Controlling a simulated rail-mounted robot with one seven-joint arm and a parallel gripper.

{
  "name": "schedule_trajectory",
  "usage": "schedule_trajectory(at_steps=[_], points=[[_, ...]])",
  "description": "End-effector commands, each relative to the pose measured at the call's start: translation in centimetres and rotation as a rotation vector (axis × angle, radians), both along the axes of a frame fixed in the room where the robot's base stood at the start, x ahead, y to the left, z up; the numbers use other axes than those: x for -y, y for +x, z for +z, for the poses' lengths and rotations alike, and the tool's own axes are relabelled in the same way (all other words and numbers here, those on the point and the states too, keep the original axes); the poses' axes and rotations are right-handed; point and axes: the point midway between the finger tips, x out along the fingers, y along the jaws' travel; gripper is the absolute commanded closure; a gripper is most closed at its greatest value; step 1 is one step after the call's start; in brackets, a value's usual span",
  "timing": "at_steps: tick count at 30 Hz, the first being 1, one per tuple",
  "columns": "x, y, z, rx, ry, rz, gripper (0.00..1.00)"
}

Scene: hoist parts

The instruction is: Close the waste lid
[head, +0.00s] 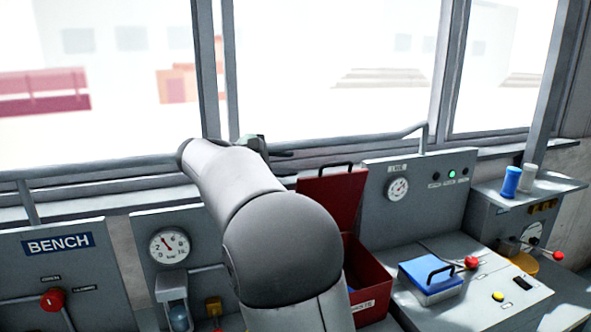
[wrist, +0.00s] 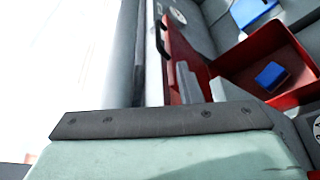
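The red waste bin (head: 368,283) stands on the console, right of my arm in the head view. Its lid (head: 330,196) is open, standing up at the back with a black handle (head: 336,166) on its top edge. In the wrist view the open bin (wrist: 240,72) is at the right with a blue block (wrist: 271,76) inside, and the lid (wrist: 176,47) is seen nearly edge-on. My gripper's grey fingers (wrist: 208,88) are close to the lid; contact and their opening are unclear. In the head view my arm hides most of the gripper.
A blue-lidded box (head: 430,277) with a black handle is right of the bin. A red-knobbed lever (head: 471,263) stands beside it. Blue and white cylinders (head: 511,182) stand on the right cabinet. A gauge panel (head: 168,246) is left of my arm; windows run behind.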

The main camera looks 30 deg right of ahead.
Motion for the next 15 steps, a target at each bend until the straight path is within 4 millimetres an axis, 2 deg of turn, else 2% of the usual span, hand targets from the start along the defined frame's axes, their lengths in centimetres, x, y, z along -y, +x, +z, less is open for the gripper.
schedule_trajectory(at_steps=[7,15], points=[[2.5,0.3,-0.2,-0.003,-0.013,-0.005,0.67],[8.1,0.8,-1.6,-0.002,-0.012,-0.006,0.67]])
